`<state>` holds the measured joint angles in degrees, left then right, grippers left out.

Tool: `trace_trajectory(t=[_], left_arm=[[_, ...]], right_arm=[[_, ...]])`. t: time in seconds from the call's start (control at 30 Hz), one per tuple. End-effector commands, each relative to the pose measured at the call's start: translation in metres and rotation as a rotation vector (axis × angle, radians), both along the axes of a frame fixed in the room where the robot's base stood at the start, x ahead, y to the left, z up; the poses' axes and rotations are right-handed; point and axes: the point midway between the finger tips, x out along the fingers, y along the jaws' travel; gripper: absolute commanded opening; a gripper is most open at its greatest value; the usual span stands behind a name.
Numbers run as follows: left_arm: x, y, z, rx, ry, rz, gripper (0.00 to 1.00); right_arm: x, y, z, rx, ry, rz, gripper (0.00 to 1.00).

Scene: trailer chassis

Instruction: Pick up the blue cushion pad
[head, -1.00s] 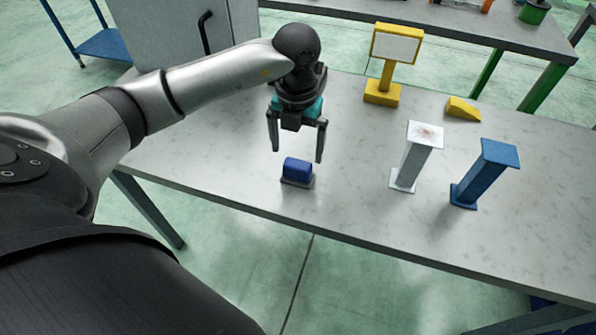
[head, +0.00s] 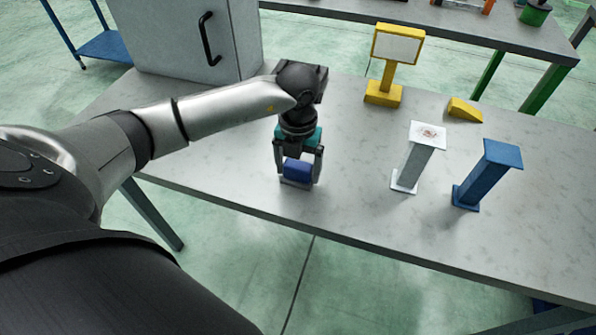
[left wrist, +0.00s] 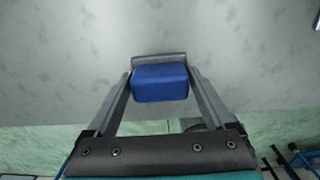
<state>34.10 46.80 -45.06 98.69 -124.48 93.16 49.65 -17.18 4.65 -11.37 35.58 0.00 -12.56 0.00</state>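The blue cushion pad (head: 298,170) is a small blue block on a thin grey base plate, near the front edge of the grey table. My left gripper (head: 299,176) is lowered over it, with one finger on each side. In the left wrist view the pad (left wrist: 160,83) fills the space between the fingers of the left gripper (left wrist: 160,78), with no clear gap on either side. The gripper looks shut on the pad. The pad is still at table height. My right gripper is not in view.
On the table (head: 350,215) stand a yellow sign-like stand (head: 383,98), a yellow wedge (head: 464,110), a white post (head: 413,165) and a blue post (head: 483,180), all right of the gripper. A grey cabinet (head: 180,35) stands at the back left. The table around the pad is clear.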

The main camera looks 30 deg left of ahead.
Motion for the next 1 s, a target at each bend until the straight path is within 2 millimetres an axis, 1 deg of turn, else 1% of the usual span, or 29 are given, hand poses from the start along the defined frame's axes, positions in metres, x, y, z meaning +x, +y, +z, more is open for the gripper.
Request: trace_trajectory(t=[0.03, 0.07, 0.53, 0.57, 0.83, 1.0], left_arm=[[0.000, 0.000, 0.000, 0.000, 0.000, 0.000, 0.80], [0.000, 0.000, 0.000, 0.000, 0.000, 0.000, 0.76], [0.000, 0.000, 0.001, 0.000, -0.001, 0.000, 0.23], [0.001, 0.000, 0.001, -0.001, -0.002, 0.000, 0.22], [0.001, 0.000, 0.003, -0.001, -0.002, 0.000, 0.22], [0.001, 0.000, 0.016, 0.000, -0.003, 0.000, 0.22]], right_arm=[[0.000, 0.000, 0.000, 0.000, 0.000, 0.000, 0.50], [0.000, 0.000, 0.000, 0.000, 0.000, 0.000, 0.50], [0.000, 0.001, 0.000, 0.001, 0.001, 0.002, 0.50], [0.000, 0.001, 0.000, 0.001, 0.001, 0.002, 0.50], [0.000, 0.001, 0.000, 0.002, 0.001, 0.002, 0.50], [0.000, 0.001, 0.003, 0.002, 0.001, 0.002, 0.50]])
